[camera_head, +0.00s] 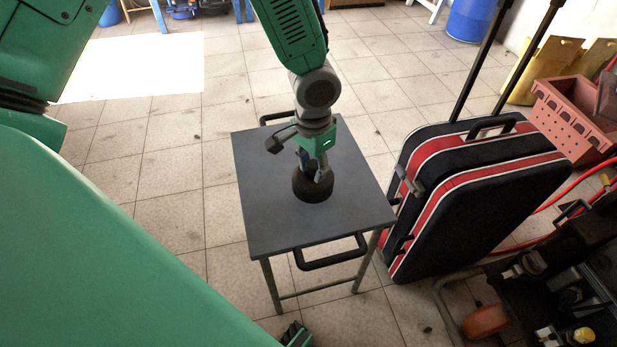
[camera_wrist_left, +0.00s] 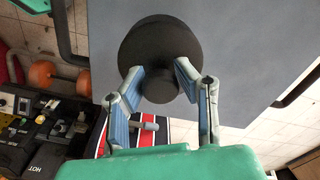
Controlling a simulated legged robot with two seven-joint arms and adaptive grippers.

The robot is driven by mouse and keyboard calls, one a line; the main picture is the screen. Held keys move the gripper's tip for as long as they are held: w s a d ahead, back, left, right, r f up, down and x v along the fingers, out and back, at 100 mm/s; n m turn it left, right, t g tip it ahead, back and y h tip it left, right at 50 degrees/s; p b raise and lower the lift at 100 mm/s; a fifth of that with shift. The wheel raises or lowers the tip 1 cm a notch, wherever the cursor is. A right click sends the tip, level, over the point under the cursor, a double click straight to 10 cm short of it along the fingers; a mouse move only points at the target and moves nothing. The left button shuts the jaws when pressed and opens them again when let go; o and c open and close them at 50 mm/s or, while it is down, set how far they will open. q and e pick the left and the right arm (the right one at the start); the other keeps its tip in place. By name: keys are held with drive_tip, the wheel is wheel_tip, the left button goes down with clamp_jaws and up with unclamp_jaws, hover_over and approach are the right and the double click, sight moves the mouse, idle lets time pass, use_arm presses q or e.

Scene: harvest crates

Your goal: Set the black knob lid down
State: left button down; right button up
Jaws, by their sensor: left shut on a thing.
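The black knob lid (camera_head: 313,188) is a dark round disc over the grey table top, near its middle. In the left wrist view, the lid (camera_wrist_left: 160,38) shows its knob (camera_wrist_left: 160,88) toward me. My left gripper (camera_head: 314,168) points down at the lid from above. Its two fingers (camera_wrist_left: 161,72) are shut on the knob, one on each side. I cannot tell whether the lid's underside touches the table. The underside is hidden.
The small grey table (camera_head: 275,225) has black side handles and bare top around the lid. A black and red suitcase (camera_head: 475,185) stands close to its right. A reddish crate (camera_head: 570,115) lies farther right. Tiled floor (camera_head: 165,200) is open to the left.

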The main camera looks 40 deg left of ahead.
sight(313, 181)
use_arm(q)
drive_tip(key=shift+d+f, duration=0.4)
drive_tip(key=shift+f, duration=0.15)
wheel_tip(313, 181, down, 3)
drive_tip(key=shift+a+f+b, duration=0.15)
drive_tip(key=shift+b, duration=0.65)
drive_tip(key=shift+a, duration=0.25)
drive_tip(key=c, duration=1.2)
unclamp_jaws()
drive_tip(key=shift+d, duration=0.25)
use_arm(e)
drive_tip(key=shift+d+f, duration=0.25)
drive_tip(key=shift+f, duration=0.65)
drive_tip(key=shift+d, duration=0.1)
use_arm(q)
drive_tip(key=shift+d+r, duration=0.1)
drive_tip(key=shift+r, duration=0.1)
wheel_tip(313, 181, up, 12)
drive_tip(key=p, duration=0.4)
drive_tip(key=shift+f, duration=0.1)
use_arm(e)
wheel_tip(313, 181, up, 4)
drive_tip(key=shift+r, duration=0.1)
